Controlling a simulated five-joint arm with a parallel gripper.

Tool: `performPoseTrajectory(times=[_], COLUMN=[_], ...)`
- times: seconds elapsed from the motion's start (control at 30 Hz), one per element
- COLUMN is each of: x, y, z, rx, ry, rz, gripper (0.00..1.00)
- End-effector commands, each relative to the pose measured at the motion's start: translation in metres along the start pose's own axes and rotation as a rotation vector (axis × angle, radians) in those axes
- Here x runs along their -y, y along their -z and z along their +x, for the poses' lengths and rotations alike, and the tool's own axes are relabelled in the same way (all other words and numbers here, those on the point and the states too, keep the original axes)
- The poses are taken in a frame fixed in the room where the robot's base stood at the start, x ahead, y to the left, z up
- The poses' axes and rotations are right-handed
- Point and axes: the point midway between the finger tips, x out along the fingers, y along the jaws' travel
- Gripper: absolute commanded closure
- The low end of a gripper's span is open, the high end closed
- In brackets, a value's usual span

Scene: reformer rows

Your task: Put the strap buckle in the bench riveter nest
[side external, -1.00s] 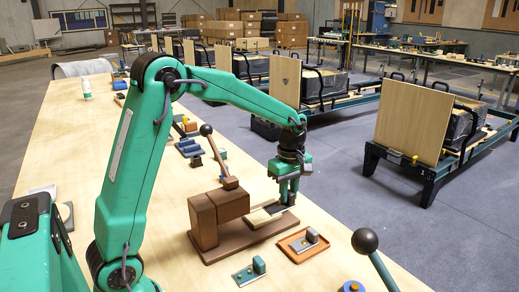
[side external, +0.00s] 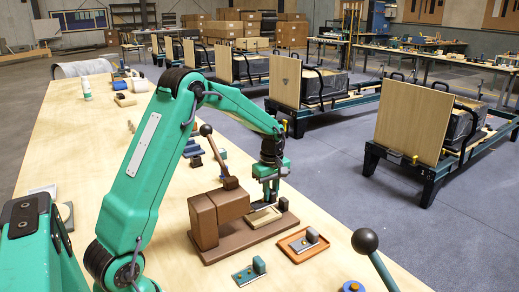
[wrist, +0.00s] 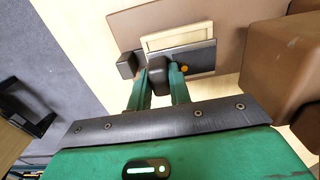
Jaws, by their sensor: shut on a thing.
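The bench riveter has a brown base (side external: 231,238), a brown block body (side external: 218,210) and a ball-topped lever (side external: 218,158). Its nest, a cream rectangular frame (side external: 263,219), lies on the base beside the body; it also shows in the wrist view (wrist: 172,38). My gripper (side external: 268,194) is just above the nest. In the wrist view my gripper (wrist: 160,84) is shut on the dark block of the strap buckle, whose dark grey plate (wrist: 202,58) has an orange dot. The plate overlaps the near part of the frame. I cannot tell whether it touches.
A small dark block (wrist: 127,65) stands on the base beside the nest. An orange tray (side external: 292,257) with a grey block part and a teal plate with a block (side external: 251,271) lie in front. A large ball-topped lever (side external: 366,243) rises at front right.

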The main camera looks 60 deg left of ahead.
Motion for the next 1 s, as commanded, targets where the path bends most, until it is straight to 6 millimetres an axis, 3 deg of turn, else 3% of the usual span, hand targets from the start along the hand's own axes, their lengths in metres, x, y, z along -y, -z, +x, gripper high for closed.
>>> performPoseTrajectory(times=[0.27, 0.63, 1.0], x=[0.000, 0.000, 0.000], y=[0.002, 0.002, 0.002], z=[0.004, 0.039, 0.042], rx=[0.000, 0.001, 0.000], ry=[0.001, 0.001, 0.000], rz=[0.000, 0.000, 0.000], gripper=[1.00, 1.00, 1.00])
